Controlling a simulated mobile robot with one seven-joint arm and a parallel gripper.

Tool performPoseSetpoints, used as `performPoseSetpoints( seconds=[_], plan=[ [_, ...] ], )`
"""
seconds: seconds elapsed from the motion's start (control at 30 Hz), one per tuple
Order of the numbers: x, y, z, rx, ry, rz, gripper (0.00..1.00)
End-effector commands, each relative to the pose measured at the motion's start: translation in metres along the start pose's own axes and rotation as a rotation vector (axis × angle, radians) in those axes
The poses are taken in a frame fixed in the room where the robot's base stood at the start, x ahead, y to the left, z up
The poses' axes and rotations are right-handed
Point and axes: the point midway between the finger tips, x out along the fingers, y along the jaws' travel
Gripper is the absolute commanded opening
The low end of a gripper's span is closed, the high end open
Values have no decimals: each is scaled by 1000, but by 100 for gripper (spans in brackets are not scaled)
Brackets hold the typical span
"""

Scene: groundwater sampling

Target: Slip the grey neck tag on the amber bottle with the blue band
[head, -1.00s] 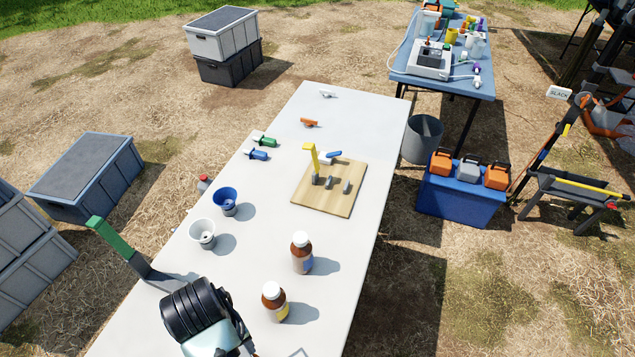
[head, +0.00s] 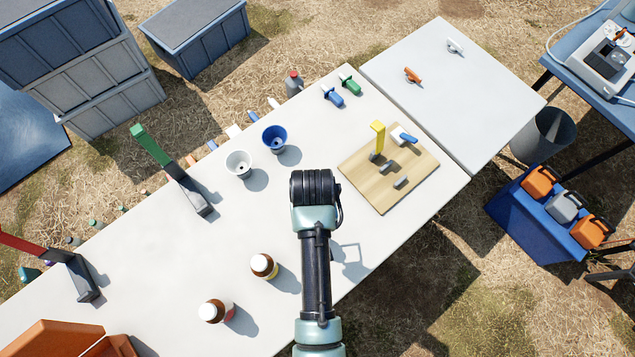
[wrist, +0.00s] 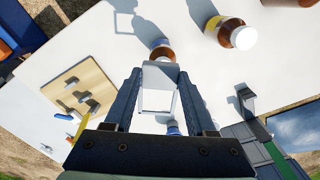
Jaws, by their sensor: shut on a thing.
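My gripper (wrist: 158,82) is shut on a pale grey, flat tag (wrist: 157,98), seen between the fingers in the wrist view. Just beyond the tag is an amber bottle (wrist: 163,52) with a bluish band low on its side. Its cap is hidden behind the tag, so I cannot tell whether they touch. In the head view my arm hides the gripper, the tag and this bottle. A yellow-banded amber bottle (head: 264,266) and another amber bottle (head: 216,311) stand upright with white caps; the yellow-banded one also shows in the wrist view (wrist: 228,30).
A wooden board (head: 370,188) with grey holders and a yellow upright tag (head: 377,138) lies to the right. A white funnel (head: 238,163) and a blue funnel (head: 274,138) stand behind my arm. A green-topped stand (head: 172,168) is at left. The table between has bare room.

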Motion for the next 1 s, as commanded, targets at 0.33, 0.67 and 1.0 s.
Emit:
performPoseSetpoints(
  seconds=[0.33, 0.67, 1.0],
  plan=[
    [-4, -4, 24, -34, 0, -7, 25],
    [-2, -4, 24, -34, 1, -7, 25],
    [9, -4, 24, -34, 1, -7, 25]
  ],
)
